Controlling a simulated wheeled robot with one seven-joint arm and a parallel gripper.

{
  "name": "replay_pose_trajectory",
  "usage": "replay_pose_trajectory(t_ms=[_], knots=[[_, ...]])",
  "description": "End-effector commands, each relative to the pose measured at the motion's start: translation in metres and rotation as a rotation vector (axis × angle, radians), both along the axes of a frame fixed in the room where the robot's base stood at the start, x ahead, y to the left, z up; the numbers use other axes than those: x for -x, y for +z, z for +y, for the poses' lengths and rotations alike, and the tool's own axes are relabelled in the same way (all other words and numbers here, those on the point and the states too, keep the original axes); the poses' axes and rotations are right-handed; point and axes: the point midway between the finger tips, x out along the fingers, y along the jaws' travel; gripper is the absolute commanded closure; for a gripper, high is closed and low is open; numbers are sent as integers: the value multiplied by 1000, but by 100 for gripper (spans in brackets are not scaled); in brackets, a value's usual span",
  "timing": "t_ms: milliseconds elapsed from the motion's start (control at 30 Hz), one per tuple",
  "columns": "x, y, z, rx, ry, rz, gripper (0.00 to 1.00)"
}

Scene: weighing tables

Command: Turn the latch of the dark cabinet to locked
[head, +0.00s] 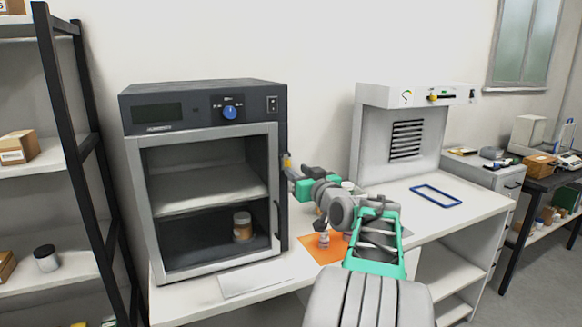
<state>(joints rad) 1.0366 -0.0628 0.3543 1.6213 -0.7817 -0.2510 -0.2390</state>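The dark cabinet (203,90) stands on the white table at the left. Its light-framed door (272,150) looks shut, with a shelf and a jar (242,226) visible inside. A small latch-like part (286,160), grey with a yellowish bit, shows at the door's right edge. My gripper (291,175) is right beside this edge, just below that part. My arm reaches to it from the lower right. The fingertips are small and partly hidden, so I cannot tell whether they are open, shut or touching the latch. The latch's turn position is unclear.
A blue knob (230,112) is on the cabinet's front panel. An orange mat (315,252) with small items lies by my arm. A white vented unit (375,125) and a blue frame (436,195) are to the right. A black-posted shelf (62,130) stands at left.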

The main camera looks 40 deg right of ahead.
Motion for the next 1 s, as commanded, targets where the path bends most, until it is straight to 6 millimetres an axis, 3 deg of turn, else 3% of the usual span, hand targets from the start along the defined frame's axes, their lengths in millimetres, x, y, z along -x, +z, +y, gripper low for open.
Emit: replay_pose_trajectory(t_ms=[100, 233, 567, 1000], knots=[[-25, 2, -6, -2, 3, 3, 65], [-42, 1, -11, -2, 1, 4, 65], [-48, 0, -14, -1, 0, 3, 66], [-48, 0, -13, -1, -1, 3, 100]])
